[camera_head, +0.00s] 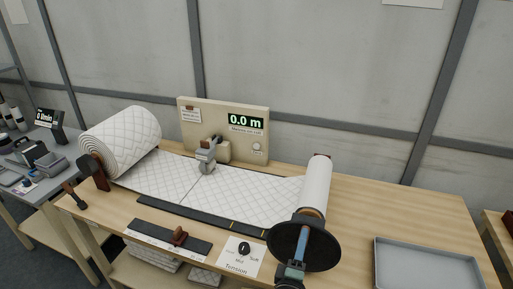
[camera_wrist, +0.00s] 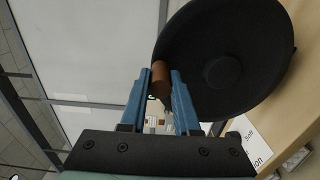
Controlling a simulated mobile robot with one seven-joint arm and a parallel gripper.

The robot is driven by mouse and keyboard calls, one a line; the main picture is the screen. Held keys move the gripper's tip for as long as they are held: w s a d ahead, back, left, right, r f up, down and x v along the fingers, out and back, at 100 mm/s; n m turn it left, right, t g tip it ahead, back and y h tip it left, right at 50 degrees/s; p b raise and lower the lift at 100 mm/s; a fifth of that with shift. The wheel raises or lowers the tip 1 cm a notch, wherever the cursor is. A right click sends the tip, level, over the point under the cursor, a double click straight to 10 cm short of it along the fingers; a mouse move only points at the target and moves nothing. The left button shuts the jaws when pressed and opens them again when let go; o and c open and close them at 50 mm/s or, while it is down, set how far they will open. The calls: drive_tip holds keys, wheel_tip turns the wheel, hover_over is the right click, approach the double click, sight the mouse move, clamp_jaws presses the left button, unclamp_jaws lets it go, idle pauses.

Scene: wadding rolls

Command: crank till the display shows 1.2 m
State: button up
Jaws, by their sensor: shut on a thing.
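The display (camera_head: 246,121) on the beige panel at the back of the table reads 0.0 m. The crank is a black disc (camera_head: 296,246) at the front end of the white take-up roll (camera_head: 317,184). It fills the upper right of the wrist view (camera_wrist: 245,50), with a brown handle (camera_wrist: 160,78) standing out from it. My gripper (camera_wrist: 161,88) is shut on this handle, between its two blue fingers. In the head view my gripper (camera_head: 292,268) is in front of the disc's lower part and hides the handle. Quilted wadding (camera_head: 210,182) lies flat from the large roll to the take-up roll.
The large wadding roll (camera_head: 120,140) stands at the left of the table. A tension knob (camera_head: 243,248) and a dark rail with a brown slider (camera_head: 179,236) are near the front edge. A grey tray (camera_head: 425,246) lies at the right. A side table with devices is at far left.

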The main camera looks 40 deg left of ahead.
idle(0.3)
drive_tip(key=shift+w+d+f+b, duration=0.1)
drive_tip(key=shift+d+f+b, duration=0.3)
drive_tip(key=shift+b, duration=0.7)
drive_tip(key=d+b, duration=0.1)
drive_tip(key=b, duration=0.2)
drive_tip(key=shift+w+d+f, duration=0.2)
drive_tip(key=shift+d+f, duration=0.1)
drive_tip(key=shift+d, duration=0.1)
drive_tip(key=d+b, duration=0.1)
drive_tip(key=b, duration=0.6)
drive_tip(key=shift+w+d+f, duration=0.1)
drive_tip(key=shift+w+d, duration=0.25)
drive_tip(key=shift+d, duration=0.1)
